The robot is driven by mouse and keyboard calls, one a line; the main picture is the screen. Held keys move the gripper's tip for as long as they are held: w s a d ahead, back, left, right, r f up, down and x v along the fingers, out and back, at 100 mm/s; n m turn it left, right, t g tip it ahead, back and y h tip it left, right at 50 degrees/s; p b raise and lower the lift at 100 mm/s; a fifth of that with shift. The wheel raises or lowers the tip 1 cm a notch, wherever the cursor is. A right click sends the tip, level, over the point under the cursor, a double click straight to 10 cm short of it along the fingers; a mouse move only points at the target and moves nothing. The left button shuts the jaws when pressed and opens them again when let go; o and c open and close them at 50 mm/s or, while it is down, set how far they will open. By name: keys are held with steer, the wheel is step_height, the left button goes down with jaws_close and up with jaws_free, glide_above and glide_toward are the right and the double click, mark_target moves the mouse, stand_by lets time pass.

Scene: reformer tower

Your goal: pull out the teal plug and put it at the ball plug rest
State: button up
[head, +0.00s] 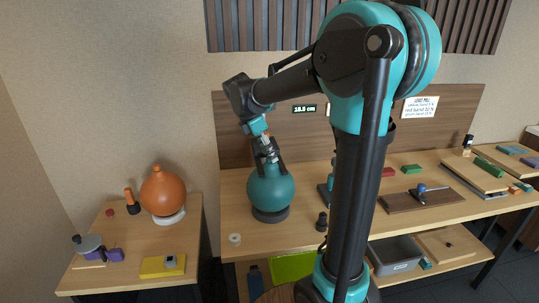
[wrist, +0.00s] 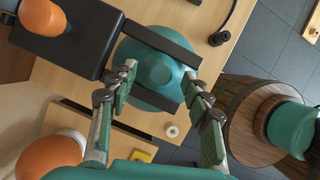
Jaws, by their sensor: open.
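A round teal ball (head: 271,188) sits on a dark ring base on the middle table. In the wrist view its top (wrist: 157,72) faces the camera, with a paler round centre; I cannot tell whether that centre is the teal plug. My gripper (head: 268,153) points down over the ball's top, and its fingers hide any plug in the head view. In the wrist view my gripper (wrist: 160,75) is open, one finger on each side of the ball's centre. A small pale ring (head: 235,239) lies at the table's front left, also in the wrist view (wrist: 171,130); I cannot tell whether it is the ball plug rest.
An orange ball (head: 162,191) stands on the left table beside a dark-and-orange piece (head: 131,201) and a yellow block (head: 162,266). A small dark piece (head: 322,222) stands right of the teal ball. A dark box (wrist: 82,35) is close by in the wrist view.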

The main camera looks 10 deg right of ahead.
steer(key=shift+d+f, duration=0.25)
steer(key=shift+f, duration=0.35)
steer(key=shift+c, duration=0.5)
jaws_close()
steer(key=shift+r, duration=0.6)
stand_by(0.3)
steer(key=c, duration=0.6)
jaws_free()
jaws_close()
